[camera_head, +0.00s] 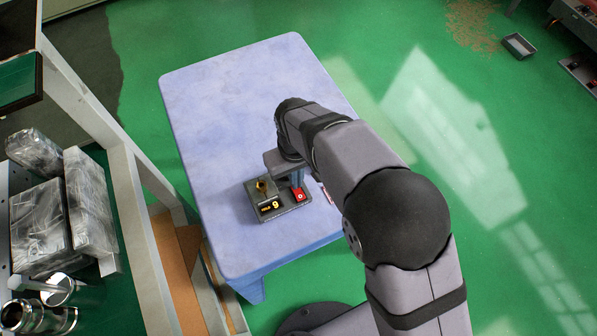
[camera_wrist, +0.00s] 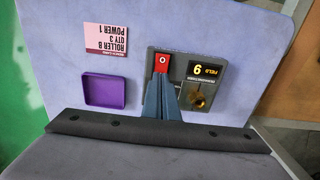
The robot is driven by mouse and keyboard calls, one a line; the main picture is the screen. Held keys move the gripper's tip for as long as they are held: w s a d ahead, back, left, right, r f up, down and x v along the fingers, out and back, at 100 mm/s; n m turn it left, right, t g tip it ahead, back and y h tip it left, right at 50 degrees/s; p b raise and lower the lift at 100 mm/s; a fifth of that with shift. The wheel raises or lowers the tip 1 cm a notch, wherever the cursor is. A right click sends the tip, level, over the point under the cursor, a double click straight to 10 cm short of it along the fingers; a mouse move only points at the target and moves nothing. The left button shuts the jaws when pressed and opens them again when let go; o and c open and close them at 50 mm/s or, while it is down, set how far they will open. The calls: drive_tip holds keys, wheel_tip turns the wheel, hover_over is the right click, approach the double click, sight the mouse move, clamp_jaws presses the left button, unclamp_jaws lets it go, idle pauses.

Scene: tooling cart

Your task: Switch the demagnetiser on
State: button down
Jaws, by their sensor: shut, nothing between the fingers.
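The demagnetiser is a small dark grey box (camera_head: 284,210) near the front of the blue-topped table. It carries a red switch (camera_head: 299,195) marked with a white ring, a brass knob (camera_head: 261,186) and a dark display with yellow characters. In the wrist view the red switch (camera_wrist: 162,62) is at the box's left end, beside the display (camera_wrist: 208,71) and above and left of the knob (camera_wrist: 199,101). My gripper (camera_wrist: 161,80) is shut and empty, its blue-grey fingertips at the switch's near edge. I cannot tell whether they touch it. In the head view my gripper (camera_head: 298,179) is just behind the switch.
A purple square tray (camera_wrist: 104,91) and a pink label reading ROLLER B (camera_wrist: 106,39) lie left of the box in the wrist view. The blue tabletop (camera_head: 235,90) is clear at the back. A shelf unit with wrapped blocks (camera_head: 90,210) stands left of the table.

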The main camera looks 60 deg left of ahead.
drive_tip(key=shift+f, duration=0.65)
idle(0.4)
wheel_tip(320, 180, up, 7)
drive_tip(key=p, duration=0.5)
drive_tip(key=shift+p, duration=0.3)
idle(0.5)
